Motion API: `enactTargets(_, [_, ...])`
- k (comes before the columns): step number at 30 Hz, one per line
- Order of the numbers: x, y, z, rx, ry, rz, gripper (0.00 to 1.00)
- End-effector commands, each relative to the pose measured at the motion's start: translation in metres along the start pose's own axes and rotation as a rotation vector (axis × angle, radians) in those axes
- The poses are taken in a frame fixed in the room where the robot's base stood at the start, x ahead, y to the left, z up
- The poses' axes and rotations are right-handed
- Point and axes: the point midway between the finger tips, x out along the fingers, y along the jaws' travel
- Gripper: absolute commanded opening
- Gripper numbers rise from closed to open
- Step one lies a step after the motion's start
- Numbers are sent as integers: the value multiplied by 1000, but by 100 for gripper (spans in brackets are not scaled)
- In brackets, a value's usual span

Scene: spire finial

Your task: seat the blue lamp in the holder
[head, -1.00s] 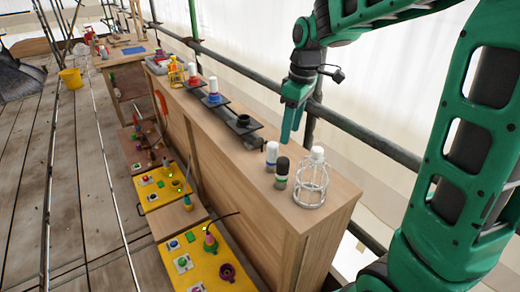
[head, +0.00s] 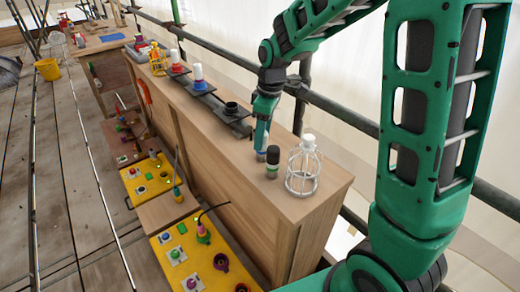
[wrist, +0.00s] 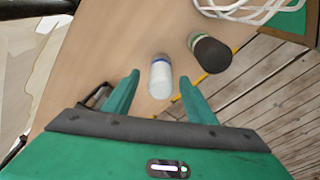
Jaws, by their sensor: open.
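The blue lamp, a white cylinder with a blue band (wrist: 160,78), stands on the wooden cabinet top. In the wrist view it is between the two spread fingers of my gripper (wrist: 159,82), with a visible gap on either side. In the head view my gripper (head: 262,138) points down over the lamp and hides most of it; its lower part (head: 261,156) shows. The holder appears to be the empty black round socket (head: 231,109) on the dark rail, farther along the cabinet top.
A black-capped lamp with a green band (head: 272,160) stands close beside the blue lamp. A white wire cage (head: 303,170) is near the cabinet's front end. White-topped lamps (head: 197,77) stand in sockets farther along the rail. A scaffold pipe (head: 345,122) runs behind the cabinet.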

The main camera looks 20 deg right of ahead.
Motion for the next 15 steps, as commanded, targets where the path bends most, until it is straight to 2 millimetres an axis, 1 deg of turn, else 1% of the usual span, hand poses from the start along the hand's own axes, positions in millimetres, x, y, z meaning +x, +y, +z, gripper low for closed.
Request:
enactTargets(1, [7, 0, 0, 0, -2, -2, 51])
enactTargets(4, [16, 0, 0, 0, -1, -1, 51])
enactTargets(12, [19, 0, 0, 0, 1, 0, 51])
enactTargets(13, [19, 0, 0, 0, 1, 0, 49])
enactTargets(14, [19, 0, 0, 0, 1, 0, 42])
enactTargets(15, [19, 0, 0, 0, 1, 0, 32])
